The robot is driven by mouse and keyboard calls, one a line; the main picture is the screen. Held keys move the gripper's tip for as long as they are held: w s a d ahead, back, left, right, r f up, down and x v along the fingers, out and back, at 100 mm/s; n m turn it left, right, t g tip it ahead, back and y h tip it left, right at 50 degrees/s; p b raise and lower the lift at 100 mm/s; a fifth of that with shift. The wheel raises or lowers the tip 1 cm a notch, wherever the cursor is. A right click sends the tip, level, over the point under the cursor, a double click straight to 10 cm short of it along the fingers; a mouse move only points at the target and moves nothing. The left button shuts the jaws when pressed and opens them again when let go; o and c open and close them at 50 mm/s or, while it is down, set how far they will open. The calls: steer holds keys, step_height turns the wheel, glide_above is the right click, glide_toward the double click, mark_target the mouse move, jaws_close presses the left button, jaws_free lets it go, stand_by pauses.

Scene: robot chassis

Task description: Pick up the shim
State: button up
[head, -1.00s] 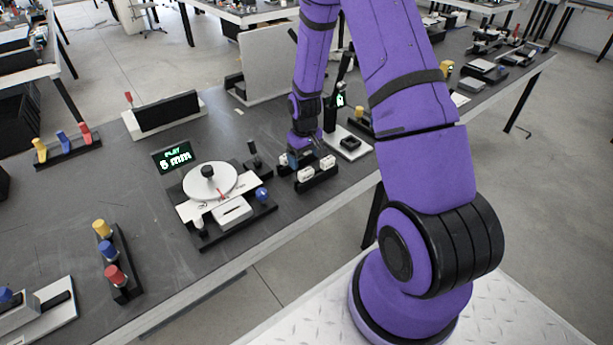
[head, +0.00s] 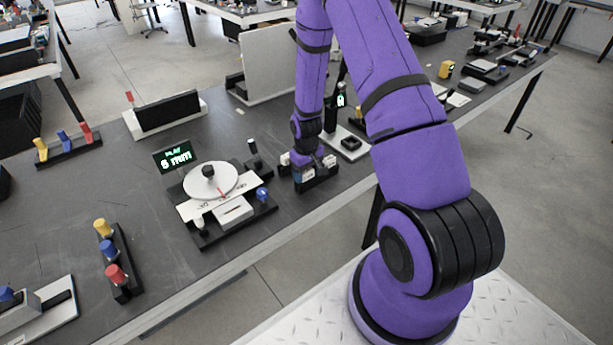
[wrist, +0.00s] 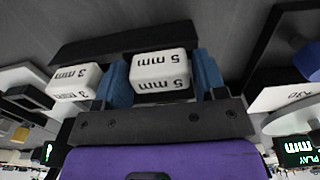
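A white shim labelled 5 mm (wrist: 161,72) sits in a dark holder (wrist: 120,40), between the two blue fingers of my gripper (wrist: 162,78) in the wrist view. The fingers stand close along both its sides; whether they press on it cannot be told. A second white shim labelled 3 mm (wrist: 75,82) sits beside it, just outside one finger. In the head view my gripper (head: 306,169) is down at the black holder (head: 318,183), near the table's front edge, and hides part of the shims.
A gauge station with a white round dial (head: 210,181) and a green-lit display (head: 174,157) stands left of the holder. A black stand with a white base (head: 350,137) is close on the right.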

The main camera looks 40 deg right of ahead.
steer(key=c, duration=0.5)
steer(key=shift+c, duration=0.2)
